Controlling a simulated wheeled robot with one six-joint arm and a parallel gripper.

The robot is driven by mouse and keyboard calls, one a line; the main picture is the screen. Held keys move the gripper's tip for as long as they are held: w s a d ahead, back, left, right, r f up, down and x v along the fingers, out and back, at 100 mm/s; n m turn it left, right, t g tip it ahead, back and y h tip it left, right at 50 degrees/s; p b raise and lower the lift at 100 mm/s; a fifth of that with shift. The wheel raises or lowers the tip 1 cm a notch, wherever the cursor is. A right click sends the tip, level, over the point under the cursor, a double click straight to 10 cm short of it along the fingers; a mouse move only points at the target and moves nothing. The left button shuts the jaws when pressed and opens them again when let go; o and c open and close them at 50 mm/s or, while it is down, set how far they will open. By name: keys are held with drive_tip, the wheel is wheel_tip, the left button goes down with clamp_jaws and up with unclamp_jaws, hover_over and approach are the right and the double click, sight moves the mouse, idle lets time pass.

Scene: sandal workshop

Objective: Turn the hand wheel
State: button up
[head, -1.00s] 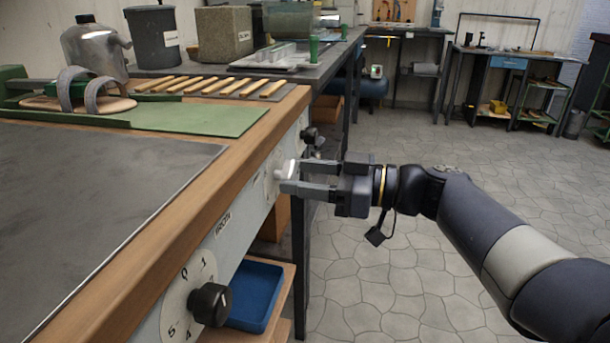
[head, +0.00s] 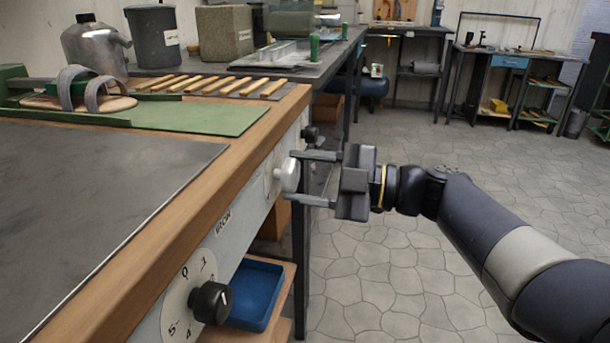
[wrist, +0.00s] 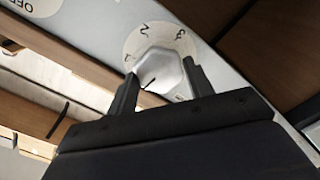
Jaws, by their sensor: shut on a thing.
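A light grey, many-sided knob (head: 287,175) stands out from the front panel of the bench, in front of a round white numbered dial. In the wrist view the knob (wrist: 160,70) sits between the two fingers, with the dial plate (wrist: 140,38) and some numerals behind it. My gripper (head: 291,178) comes from the right and is shut on the knob, with one finger above it and one below. I see no spoked wheel in either view. The numeral that the knob points to cannot be read.
A black knob (head: 210,303) on another numbered dial is nearer on the same panel, and a small dark knob (head: 309,135) is farther along. A blue tray (head: 258,292) lies on a shelf below. The tiled floor (head: 400,270) at right is open.

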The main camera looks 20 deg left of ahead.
drive_tip(key=shift+f+n, duration=0.1)
drive_tip(key=shift+n, duration=0.5)
drive_tip(key=o, duration=1)
drive_tip(key=shift+c, duration=0.2)
drive_tip(key=w+d+p, duration=0.1)
drive_tip(key=d+p, duration=0.1)
drive_tip(key=d, duration=0.8)
drive_tip(key=shift+d, duration=0.4)
drive_tip(key=a, duration=0.3)
drive_tip(key=a+b, duration=0.1)
drive_tip(key=a, duration=0.3)
drive_tip(key=s+a+b, duration=0.1)
drive_tip(key=a, duration=0.2)
drive_tip(key=shift+a, duration=0.4)
